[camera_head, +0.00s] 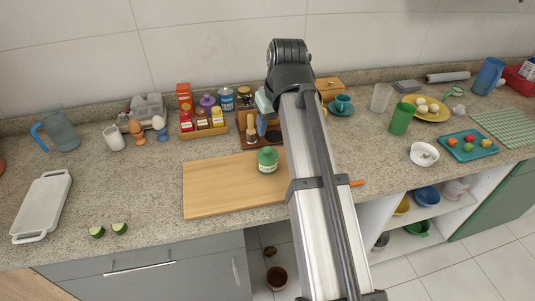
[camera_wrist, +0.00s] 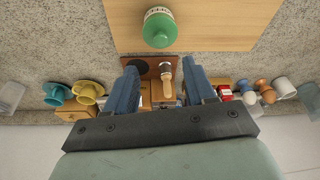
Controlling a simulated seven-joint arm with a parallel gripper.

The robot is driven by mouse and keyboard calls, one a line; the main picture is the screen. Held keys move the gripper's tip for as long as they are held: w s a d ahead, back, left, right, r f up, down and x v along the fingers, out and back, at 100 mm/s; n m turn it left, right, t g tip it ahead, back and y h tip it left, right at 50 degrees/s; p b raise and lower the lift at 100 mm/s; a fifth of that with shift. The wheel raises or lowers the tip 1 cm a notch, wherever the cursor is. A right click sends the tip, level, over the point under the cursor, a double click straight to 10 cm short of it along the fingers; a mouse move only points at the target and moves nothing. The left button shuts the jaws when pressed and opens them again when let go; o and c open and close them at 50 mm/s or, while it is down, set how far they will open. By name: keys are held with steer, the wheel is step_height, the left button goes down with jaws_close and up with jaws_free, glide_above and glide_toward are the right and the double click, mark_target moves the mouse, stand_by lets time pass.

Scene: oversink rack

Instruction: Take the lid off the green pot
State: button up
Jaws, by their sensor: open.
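In the head view my arm hides most of the gripper.
The wooden board (camera_head: 222,185) is otherwise clear. Behind it stand a spice tray (camera_head: 204,130) and a dark wooden stand with a brush (camera_head: 250,130). An orange-handled item (camera_head: 357,183) shows right of my arm.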

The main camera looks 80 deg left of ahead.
mark_target(268, 148)
steer(key=shift+x, duration=5)
steer(key=shift+s+d, duration=0.1)
steer(key=shift+d, duration=0.1)
jaws_close()
